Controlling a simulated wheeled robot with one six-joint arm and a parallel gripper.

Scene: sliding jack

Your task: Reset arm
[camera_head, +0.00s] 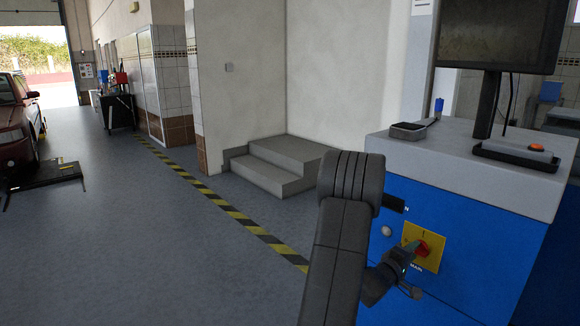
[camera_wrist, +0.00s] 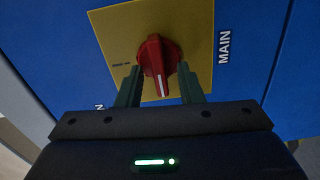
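A red rotary switch (camera_head: 424,246) sits on a yellow plate (camera_head: 432,262) marked MAIN, on the front of a blue cabinet (camera_head: 465,270). In the wrist view the red switch (camera_wrist: 157,62) is close ahead, its white line pointing down toward my gripper. My gripper (camera_wrist: 159,70) is open. Its two dark fingers lie either side of the switch's lower part, with a visible gap to it. Whether the tips reach past the knob's face is hard to tell. In the camera_head view my gripper (camera_head: 408,250) is at the plate, its fingers partly hidden.
Grey steps (camera_head: 275,165) stand behind my arm. The floor at left is open, with a red car (camera_head: 15,125) far off.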

